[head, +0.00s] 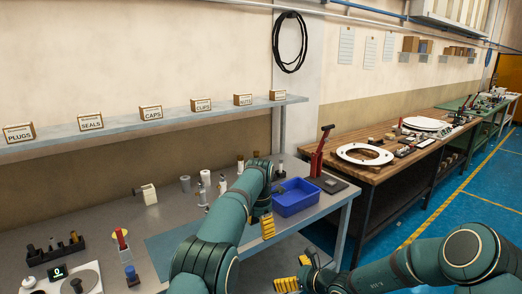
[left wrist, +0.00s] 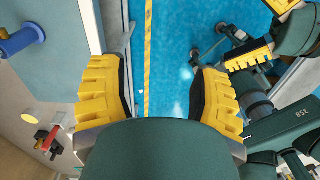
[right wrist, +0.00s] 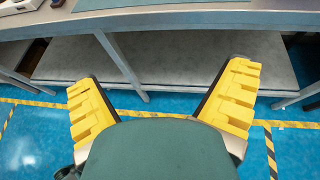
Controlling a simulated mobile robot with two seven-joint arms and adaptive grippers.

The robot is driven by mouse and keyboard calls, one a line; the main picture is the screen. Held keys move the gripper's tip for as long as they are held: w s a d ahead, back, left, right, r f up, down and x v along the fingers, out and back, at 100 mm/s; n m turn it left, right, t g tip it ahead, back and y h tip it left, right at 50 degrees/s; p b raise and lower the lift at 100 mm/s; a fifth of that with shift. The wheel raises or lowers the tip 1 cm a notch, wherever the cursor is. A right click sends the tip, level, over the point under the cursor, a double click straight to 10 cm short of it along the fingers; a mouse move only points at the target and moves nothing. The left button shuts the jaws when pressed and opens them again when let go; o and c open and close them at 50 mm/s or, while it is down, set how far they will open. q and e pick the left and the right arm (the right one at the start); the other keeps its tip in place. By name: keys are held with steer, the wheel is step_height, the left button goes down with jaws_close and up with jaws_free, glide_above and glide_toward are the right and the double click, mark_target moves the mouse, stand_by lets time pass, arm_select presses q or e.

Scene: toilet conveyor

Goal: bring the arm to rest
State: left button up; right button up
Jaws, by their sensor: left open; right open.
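My left gripper (head: 267,226) hangs fingers-down beside the front edge of the grey workbench, just below the blue bin. In the left wrist view its yellow fingers (left wrist: 163,85) stand wide apart with only blue floor between them. My right gripper (head: 297,275) is lower, in front of the bench at the bottom of the head view. In the right wrist view its yellow fingers (right wrist: 163,85) are spread and empty, facing the bench front and its lower shelf. The right gripper also shows at the upper right of the left wrist view (left wrist: 262,38). Neither gripper holds anything.
The grey workbench (head: 163,216) carries a blue bin (head: 296,203), a black rack (head: 54,254), a red-handled press (head: 322,160) and several cylindrical parts. A wooden bench (head: 378,172) with toilet seats stands to the right. Blue floor (head: 470,215) is open at the right.

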arm_select(q)
steer(key=s+a+f+m+h, duration=0.15)
steer(key=a+f+m, duration=0.25)
steer(key=f, duration=0.5)
steer(key=s+a+f+m, duration=0.3)
steer(key=a+f+m, duration=0.1)
steer(key=f, duration=0.5)
steer(key=s+a+f+m+h+b, duration=0.1)
steer(key=s+a+f+m, duration=0.1)
steer(key=s+f+m, duration=0.7)
steer(key=s+m+t+h+b, duration=0.1)
steer(key=s+m, duration=0.4)
steer(key=s, duration=1.7)
steer(key=shift+s+a+r+m+t, duration=0.2)
steer(key=shift+s+r+m+t, duration=0.15)
steer(key=shift+t, duration=0.15)
arm_select(e)
steer(key=s+f+n+g+h, duration=0.2)
steer(key=s+f+n, duration=0.3)
steer(key=s+n, duration=0.3)
steer(key=s+d+f+n+g+h, duration=0.1)
steer(key=s+f+n+g, duration=0.2)
steer(key=s+f+n, duration=0.2)
steer(key=s+f+n+g+h, duration=0.2)
steer(key=s+f+n, duration=0.2)
steer(key=s+n, duration=0.8)
steer(key=s, duration=0.3)
steer(key=shift+s+d+f+h, duration=0.3)
steer(key=shift+s+f, duration=0.05)
steer(key=shift+f, duration=0.05)
